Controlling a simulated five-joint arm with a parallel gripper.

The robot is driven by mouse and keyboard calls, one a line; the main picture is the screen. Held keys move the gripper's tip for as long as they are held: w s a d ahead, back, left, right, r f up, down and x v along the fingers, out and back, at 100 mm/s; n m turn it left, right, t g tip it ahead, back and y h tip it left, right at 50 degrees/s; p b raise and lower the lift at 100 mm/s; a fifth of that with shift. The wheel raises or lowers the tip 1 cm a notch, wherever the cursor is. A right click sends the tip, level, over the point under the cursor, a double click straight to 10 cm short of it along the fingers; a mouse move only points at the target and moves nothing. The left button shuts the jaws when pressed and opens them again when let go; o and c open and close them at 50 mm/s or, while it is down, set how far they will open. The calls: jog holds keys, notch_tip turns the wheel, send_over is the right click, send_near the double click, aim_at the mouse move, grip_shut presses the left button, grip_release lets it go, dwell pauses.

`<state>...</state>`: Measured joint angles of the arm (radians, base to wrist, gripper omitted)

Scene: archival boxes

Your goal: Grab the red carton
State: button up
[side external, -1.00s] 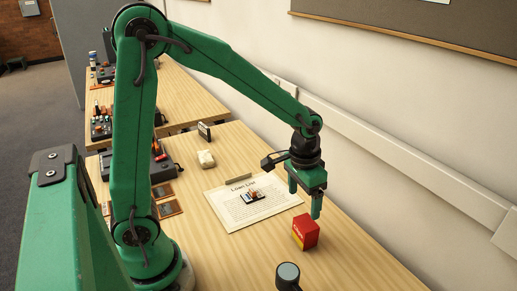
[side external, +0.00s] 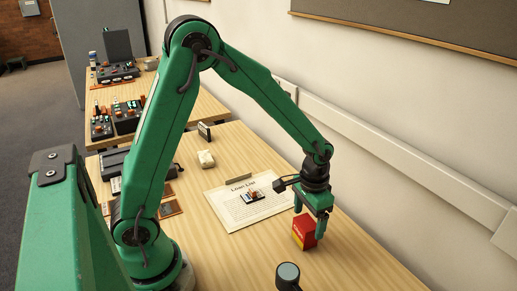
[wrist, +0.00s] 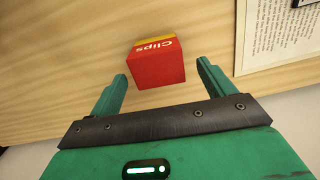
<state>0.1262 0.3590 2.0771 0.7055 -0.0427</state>
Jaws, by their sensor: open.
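The red carton (side external: 303,232), a small box with a yellow band, stands on the wooden table near its right edge. In the wrist view the carton (wrist: 158,66) shows white "Clips" lettering and lies just beyond and between the fingertips. My gripper (side external: 310,222) is open and points down right at the carton in the side view, one finger partly in front of it. In the wrist view my gripper (wrist: 162,70) has a finger on each side, with nothing held. I cannot tell whether a finger touches the carton.
A "Loan List" sheet (side external: 228,208) with a small object (side external: 252,196) on it lies left of the carton. A beige block (side external: 206,158) and a small dark upright stand (side external: 204,131) are farther back. A wall borders the right side.

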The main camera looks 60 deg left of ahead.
aim_at(308, 221)
jog(key=shift+f, duration=0.1)
jog(key=shift+s+f, duration=0.1)
jog(key=shift+f, duration=2.4)
jog(key=c, duration=1.1)
jog(key=shift+r, duration=0.15)
jog(key=shift+r, duration=0.85)
notch_tip(308, 221, up, 2)
jog(key=shift+r, duration=0.2)
jog(key=s+d+r, duration=0.2)
jog(key=d, duration=0.1)
jog(key=s+d+r, duration=0.2)
jog(key=s+d, duration=0.1)
jog(key=s+d+r, duration=0.2)
jog(key=d, duration=0.1)
jog(key=shift+s+d+r, duration=0.15)
jog(key=shift+r, duration=0.15)
